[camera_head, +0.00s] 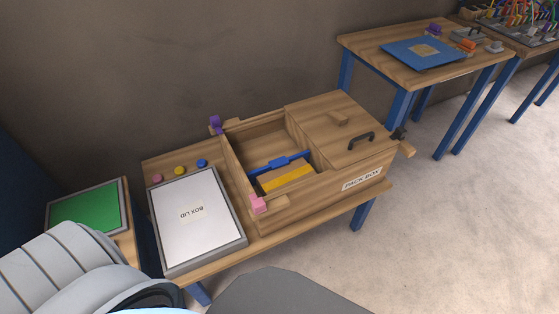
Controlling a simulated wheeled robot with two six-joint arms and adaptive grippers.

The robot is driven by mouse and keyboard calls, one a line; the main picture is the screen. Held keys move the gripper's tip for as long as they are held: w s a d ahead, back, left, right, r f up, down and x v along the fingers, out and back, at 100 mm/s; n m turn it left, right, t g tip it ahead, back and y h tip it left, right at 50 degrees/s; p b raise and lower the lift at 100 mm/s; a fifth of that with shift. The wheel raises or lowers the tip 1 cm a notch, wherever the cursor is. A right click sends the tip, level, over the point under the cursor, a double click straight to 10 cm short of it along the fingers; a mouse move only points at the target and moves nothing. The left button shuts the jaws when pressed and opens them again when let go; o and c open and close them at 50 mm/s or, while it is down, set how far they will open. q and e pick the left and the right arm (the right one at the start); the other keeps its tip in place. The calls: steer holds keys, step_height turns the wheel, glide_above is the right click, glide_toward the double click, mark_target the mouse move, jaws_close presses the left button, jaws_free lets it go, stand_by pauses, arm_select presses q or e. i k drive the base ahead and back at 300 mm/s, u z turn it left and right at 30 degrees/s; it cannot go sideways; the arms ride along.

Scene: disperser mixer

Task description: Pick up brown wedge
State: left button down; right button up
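A wooden box labelled PACK BOX (362,180) stands on a wooden table. Other brown wooden pieces stick out at the box corners: one beside a pink block (258,204), one beside a purple block (215,124), and one at the right near a dark piece (399,133). Neither of my grippers is in view; a pale part of my arm fills the lower left.
The box's open left part holds a blue piece (280,161) and a yellow piece (287,178). A grey-framed white BOX LID (197,219) lies left of it, with pink, yellow and blue discs behind. Another table (365,44) with a blue board (423,53) stands at the back right.

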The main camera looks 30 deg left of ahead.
mark_target(340, 120)
steer(key=z, duration=0.35)
steer(key=i, duration=0.45)
steer(key=u, duration=1.7)
